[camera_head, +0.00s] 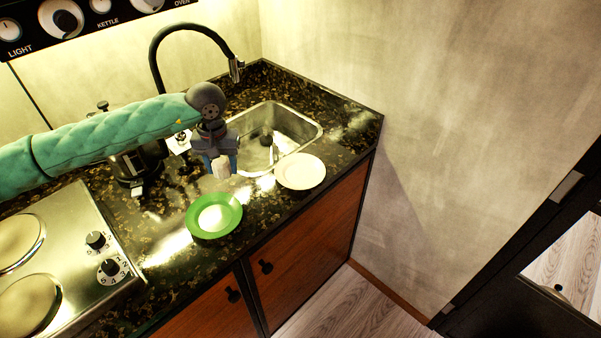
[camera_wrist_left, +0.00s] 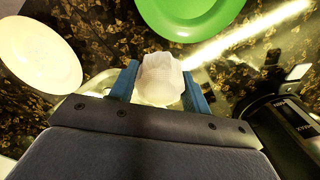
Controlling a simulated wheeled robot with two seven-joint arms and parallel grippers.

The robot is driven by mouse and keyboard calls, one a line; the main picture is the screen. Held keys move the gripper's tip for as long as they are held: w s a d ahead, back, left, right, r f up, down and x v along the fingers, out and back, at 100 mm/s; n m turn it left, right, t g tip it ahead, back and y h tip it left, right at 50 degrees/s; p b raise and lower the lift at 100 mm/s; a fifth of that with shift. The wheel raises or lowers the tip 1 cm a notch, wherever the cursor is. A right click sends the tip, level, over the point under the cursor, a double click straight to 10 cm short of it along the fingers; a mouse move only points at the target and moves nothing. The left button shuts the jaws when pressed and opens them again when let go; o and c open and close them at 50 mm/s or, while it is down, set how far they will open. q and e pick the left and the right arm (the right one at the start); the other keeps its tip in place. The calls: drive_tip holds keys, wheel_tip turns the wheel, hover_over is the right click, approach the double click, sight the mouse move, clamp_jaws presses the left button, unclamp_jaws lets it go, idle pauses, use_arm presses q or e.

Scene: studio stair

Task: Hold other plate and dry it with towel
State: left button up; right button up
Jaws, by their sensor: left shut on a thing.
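My left gripper (camera_head: 220,163) is shut on a white bunched towel (camera_head: 221,167), held over the counter between the sink and the plates. In the left wrist view the towel (camera_wrist_left: 160,78) sits between the blue fingers of the gripper (camera_wrist_left: 160,88). A green plate (camera_head: 203,226) lies on the counter, nearer the front; it also shows in the left wrist view (camera_wrist_left: 190,15). A white plate (camera_head: 300,171) lies beside the sink's front edge and shows at left in the wrist view (camera_wrist_left: 38,55). The towel is apart from both plates. My right gripper is not in view.
The steel sink (camera_head: 310,133) with a black tap (camera_head: 190,30) is behind the white plate. A hob (camera_head: 70,235) with knobs is at left. A black appliance (camera_head: 135,168) stands behind the green plate. A wall bounds the counter's right.

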use_arm(q)
drive_tip(key=w+d+r+b, duration=0.1)
drive_tip(key=d+b, duration=0.3)
drive_tip(key=d, duration=0.6)
drive_tip(key=w+d+r+b, duration=0.2)
drive_tip(key=w+d+b, duration=0.2)
drive_tip(key=d, duration=0.6)
drive_tip(key=shift+w+d+r+b, duration=0.25)
drive_tip(key=shift+w+b, duration=0.1)
drive_tip(key=shift+b, duration=0.05)
